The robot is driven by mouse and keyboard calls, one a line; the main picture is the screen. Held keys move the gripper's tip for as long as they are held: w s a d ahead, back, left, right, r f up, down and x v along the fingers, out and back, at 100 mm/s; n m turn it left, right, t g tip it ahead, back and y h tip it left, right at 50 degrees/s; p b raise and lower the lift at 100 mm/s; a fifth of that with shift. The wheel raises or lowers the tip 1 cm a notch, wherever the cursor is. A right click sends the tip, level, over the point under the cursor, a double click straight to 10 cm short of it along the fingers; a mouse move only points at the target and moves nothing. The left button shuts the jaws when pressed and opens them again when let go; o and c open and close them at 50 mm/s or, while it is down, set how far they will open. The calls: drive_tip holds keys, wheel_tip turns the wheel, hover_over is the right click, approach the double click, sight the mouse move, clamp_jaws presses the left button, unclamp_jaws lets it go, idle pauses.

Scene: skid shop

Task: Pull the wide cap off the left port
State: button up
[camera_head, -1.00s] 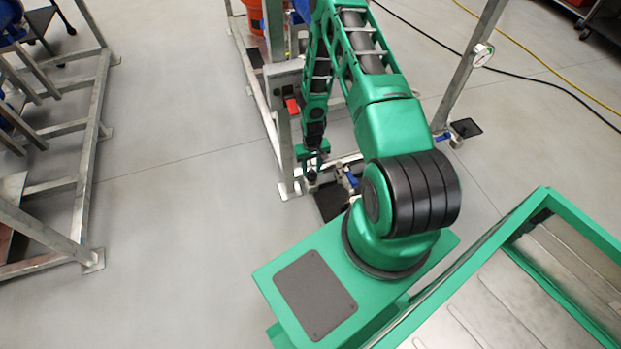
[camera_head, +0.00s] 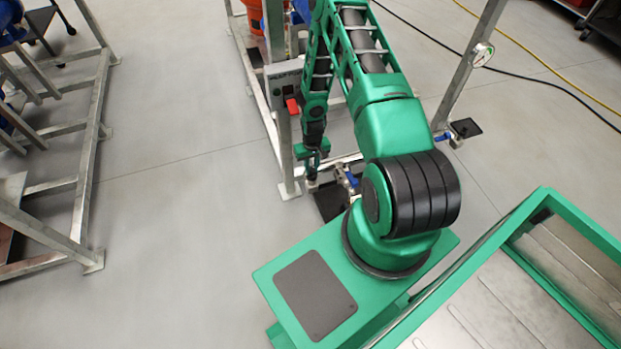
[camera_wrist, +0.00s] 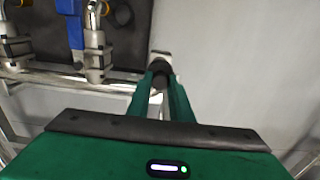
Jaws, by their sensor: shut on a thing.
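My gripper (camera_wrist: 160,92) is shut on a dark, round cap (camera_wrist: 160,68) between its two green fingers in the wrist view. In the head view my gripper (camera_head: 313,178) hangs low beside the left port's piping, and the cap is too small to make out. The left port's metal valve fitting with a blue handle (camera_head: 352,179) is just to the right of the gripper. In the wrist view a metal fitting with a blue handle (camera_wrist: 75,22) is at upper left, and a visible gap separates it from the held cap.
A black tray (camera_head: 329,203) lies on the floor below the left port. A second blue-handled valve (camera_head: 441,137) and black tray (camera_head: 467,128) are farther right. A metal frame post (camera_head: 285,150) stands close left of my gripper. Open floor (camera_head: 185,230) lies farther left.

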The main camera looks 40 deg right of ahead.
drive_tip(key=shift+r, duration=1.7)
